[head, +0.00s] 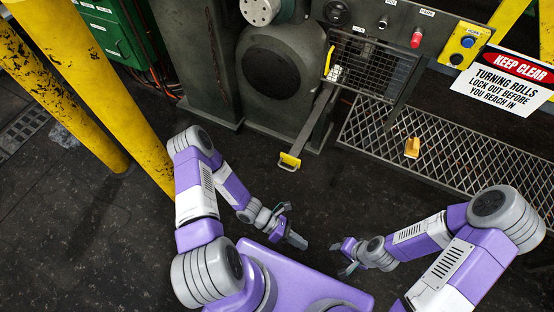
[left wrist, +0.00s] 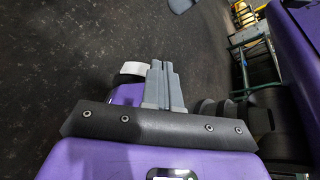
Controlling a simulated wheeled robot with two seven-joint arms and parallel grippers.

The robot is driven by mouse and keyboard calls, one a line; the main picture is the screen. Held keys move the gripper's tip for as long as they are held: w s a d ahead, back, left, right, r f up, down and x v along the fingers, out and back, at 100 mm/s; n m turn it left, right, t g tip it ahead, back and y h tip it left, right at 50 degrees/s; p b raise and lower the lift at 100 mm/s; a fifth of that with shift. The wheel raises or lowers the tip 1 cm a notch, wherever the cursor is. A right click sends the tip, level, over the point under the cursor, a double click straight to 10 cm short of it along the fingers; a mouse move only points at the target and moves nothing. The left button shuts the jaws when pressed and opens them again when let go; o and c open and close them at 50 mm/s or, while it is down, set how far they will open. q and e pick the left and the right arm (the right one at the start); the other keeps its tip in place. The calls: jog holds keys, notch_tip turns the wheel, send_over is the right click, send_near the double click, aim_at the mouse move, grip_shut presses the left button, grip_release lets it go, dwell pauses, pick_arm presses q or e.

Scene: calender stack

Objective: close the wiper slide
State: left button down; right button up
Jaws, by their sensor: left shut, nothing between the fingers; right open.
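A long grey bar (head: 312,122), which looks like the wiper slide, sticks out of the dark machine toward me and slopes down. A yellow handle (head: 290,161) is at its near end. My left gripper (head: 297,241) is shut and empty, below the handle in the picture and apart from it. Its closed fingers also show in the left wrist view (left wrist: 163,68), where the bar cannot be made out. My right gripper (head: 340,257) is open and empty, low in the middle, apart from the bar.
A mesh guard (head: 372,66) with a yellow handle is right of the bar. Yellow posts (head: 100,110) stand at left. A control panel (head: 400,27) and warning sign (head: 505,82) are above. Dark floor is free around the grippers.

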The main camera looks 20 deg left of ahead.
pick_arm(q)
jog(key=w+a+n+t+h, duration=0.1)
jog(key=w+n+t+h, duration=0.1)
jog(key=w+n+t, duration=0.4)
jog(key=n+t+y, duration=1.3)
jog(key=n+y, duration=0.2)
jog(key=n, duration=0.8)
send_near(281, 154)
jog(key=w+b, duration=0.1)
jog(key=w, duration=0.2)
jog(key=w+b, duration=0.2)
jog(key=w, duration=0.2)
jog(key=shift+d+r+b, duration=0.1)
jog(key=shift+r+b, duration=0.15)
jog(key=shift+b, duration=0.05)
